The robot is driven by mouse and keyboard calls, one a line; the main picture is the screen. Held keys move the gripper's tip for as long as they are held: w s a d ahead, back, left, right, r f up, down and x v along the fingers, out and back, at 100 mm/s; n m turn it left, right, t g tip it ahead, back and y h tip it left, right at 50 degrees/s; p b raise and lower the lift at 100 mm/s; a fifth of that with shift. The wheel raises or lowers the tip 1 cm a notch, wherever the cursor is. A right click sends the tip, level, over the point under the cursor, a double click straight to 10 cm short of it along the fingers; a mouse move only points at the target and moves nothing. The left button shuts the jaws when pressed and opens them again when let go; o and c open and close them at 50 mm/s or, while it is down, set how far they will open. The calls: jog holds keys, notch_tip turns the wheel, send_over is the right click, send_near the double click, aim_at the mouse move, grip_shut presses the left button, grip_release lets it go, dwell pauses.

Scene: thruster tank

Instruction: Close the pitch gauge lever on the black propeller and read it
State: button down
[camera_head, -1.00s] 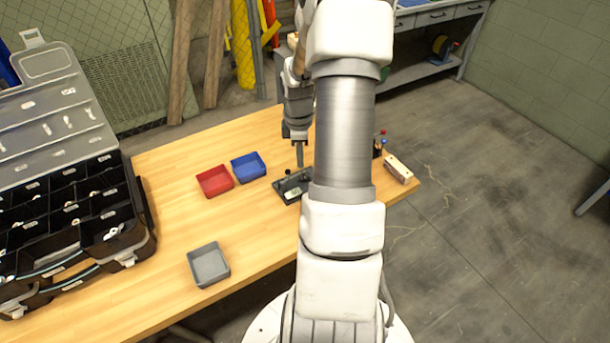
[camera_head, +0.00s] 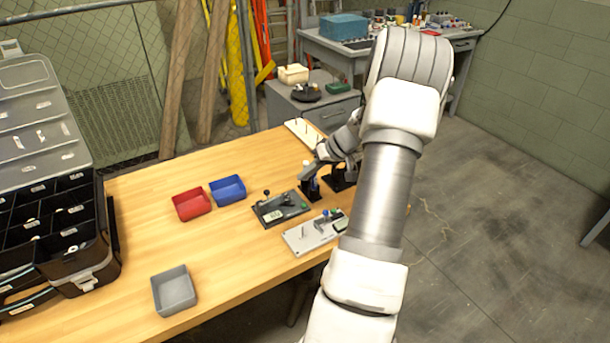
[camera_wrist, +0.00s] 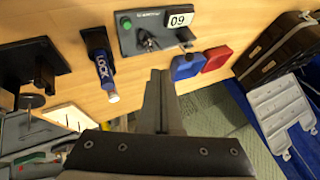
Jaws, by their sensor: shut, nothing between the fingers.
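The pitch gauge is a dark plate (camera_head: 281,208) on the wooden table, right of the blue tray. It carries a black-knobbed lever (camera_head: 266,194) and small dark parts; I cannot tell which is the black propeller or whether the lever is closed on it. In the wrist view the gauge (camera_wrist: 128,40) shows a green button and a white display (camera_wrist: 180,20) that looks like 09, though it may be upside down. My gripper (camera_wrist: 159,75) is shut and empty, apart from the gauge. In the head view its fingers cannot be made out near the bottle.
A blue-labelled bottle (camera_wrist: 103,68) stands in a black holder, with a black stand (camera_wrist: 30,65) beside it. A light grey plate (camera_head: 306,236) lies in front of the gauge. Red (camera_head: 191,205), blue (camera_head: 228,190) and grey (camera_head: 174,291) trays and an organiser case (camera_head: 60,235) stand left.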

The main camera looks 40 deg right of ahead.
jog(key=x, duration=0.6)
jog(key=a, duration=0.1)
jog(key=w+a, duration=0.1)
jog(key=a, duration=0.1)
jog(key=shift+w+f, duration=0.1)
jog(key=shift+w, duration=0.2)
jog(key=shift+w+a, duration=0.2)
jog(key=shift+a, duration=0.15)
jog(key=shift+a, duration=0.1)
jog(key=shift+w+a+h+b, duration=0.1)
jog(key=shift+a+h+b, duration=0.25)
jog(key=shift+b, duration=0.3)
jog(key=shift+w+a+r+n+g+h+b, duration=0.1)
jog(key=shift+a+r+n+g+h+b, duration=0.2)
jog(key=shift+a+r+h+b, duration=0.4)
jog(key=shift+w+a+r+n+g+h+b, duration=0.15)
jog(key=shift+a+n+g+h+b, duration=0.25)
jog(key=shift+h, duration=0.55)
jog(key=shift+d+r, duration=0.1)
jog(key=shift+d, duration=0.05)
